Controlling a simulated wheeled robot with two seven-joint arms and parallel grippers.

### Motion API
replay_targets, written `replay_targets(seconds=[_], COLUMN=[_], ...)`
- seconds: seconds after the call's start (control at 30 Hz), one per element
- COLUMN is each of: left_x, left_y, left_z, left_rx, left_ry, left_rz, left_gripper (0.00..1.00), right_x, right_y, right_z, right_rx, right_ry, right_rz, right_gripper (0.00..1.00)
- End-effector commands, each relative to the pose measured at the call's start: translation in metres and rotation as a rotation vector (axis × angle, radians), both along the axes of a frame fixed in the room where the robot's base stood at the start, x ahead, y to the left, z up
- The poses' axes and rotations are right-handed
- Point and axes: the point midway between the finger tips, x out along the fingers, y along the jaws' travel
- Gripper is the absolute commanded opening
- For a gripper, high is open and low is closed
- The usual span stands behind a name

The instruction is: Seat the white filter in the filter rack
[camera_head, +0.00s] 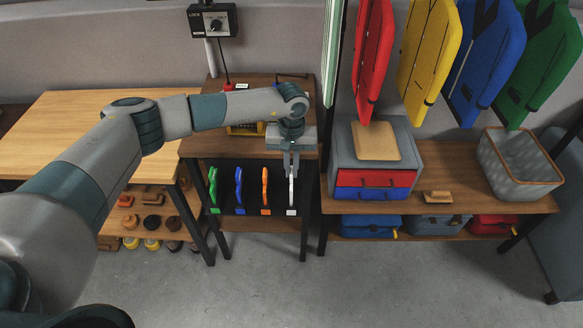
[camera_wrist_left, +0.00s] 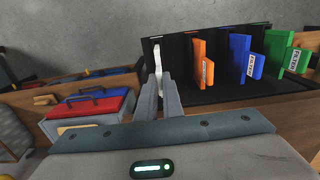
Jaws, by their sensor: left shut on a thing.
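The black filter rack (camera_head: 252,201) stands below the small table top, with green (camera_head: 213,185), blue (camera_head: 238,186) and orange (camera_head: 265,187) filters upright in it. The white filter (camera_head: 291,194) is upright at the rack's right end, in line with the others. My left gripper (camera_head: 291,171) is above it, pointing down and shut on its upper part. In the left wrist view the white filter (camera_wrist_left: 157,60) stands between the fingertips (camera_wrist_left: 160,82), at the left end of the rack (camera_wrist_left: 250,86). I cannot tell how deep it sits. My right gripper is not in view.
A grey cabinet with red and blue drawers (camera_head: 375,187) stands close on the right, beyond a dark table leg. The floor (camera_head: 370,285) in front is clear.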

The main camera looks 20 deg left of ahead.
Motion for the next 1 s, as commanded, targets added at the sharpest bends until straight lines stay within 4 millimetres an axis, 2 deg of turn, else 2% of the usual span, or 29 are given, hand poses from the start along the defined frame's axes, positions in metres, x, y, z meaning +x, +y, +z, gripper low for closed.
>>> replay_targets(seconds=[0.1, 0.2, 0.9, 1.0], left_x=[0.0, 0.0, 0.0, 0.0], left_y=[0.0, 0.0, 0.0, 0.0], left_z=[-0.007, -0.007, -0.01, -0.009], left_rx=[0.0, 0.001, 0.0, 0.0], left_ry=[-0.001, -0.002, -0.001, -0.001], left_rz=[-0.001, -0.001, 0.0, 0.0], left_gripper=[0.0, 0.0, 0.0, 0.26], right_x=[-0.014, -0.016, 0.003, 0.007], right_y=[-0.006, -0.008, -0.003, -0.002], right_z=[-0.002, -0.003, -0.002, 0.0], right_rx=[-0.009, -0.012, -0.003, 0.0], right_ry=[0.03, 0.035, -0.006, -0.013], right_rz=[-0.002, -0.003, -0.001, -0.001], right_gripper=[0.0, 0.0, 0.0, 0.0])
